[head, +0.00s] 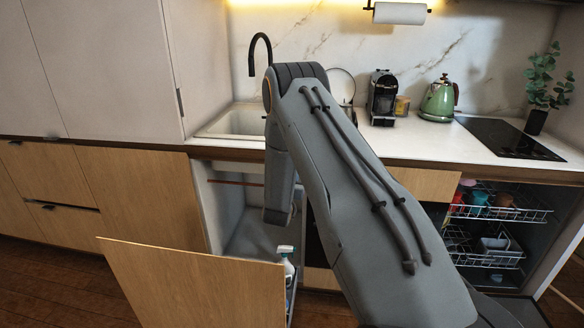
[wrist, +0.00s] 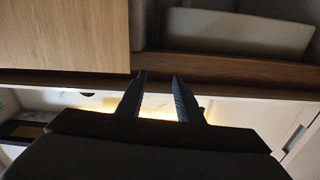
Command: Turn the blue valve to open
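No blue valve shows in either view; the inside of the open under-sink cabinet (head: 228,215) is partly hidden by my arm and the open front. In the wrist view my gripper (wrist: 158,82) has its two dark fingers apart with nothing visible between them. A wooden edge lies across the view just beyond the fingertips. In the head view my arm reaches over to the sink cabinet and its far end bends down in front of it; the gripper itself cannot be made out there.
A wooden cabinet front (head: 190,285) stands pulled out, with a spray bottle (head: 286,262) behind its right end. An open dishwasher with racks (head: 500,213) is at right. The counter holds a sink (head: 236,122), coffee machine (head: 382,97), green kettle (head: 438,100) and hob (head: 508,138).

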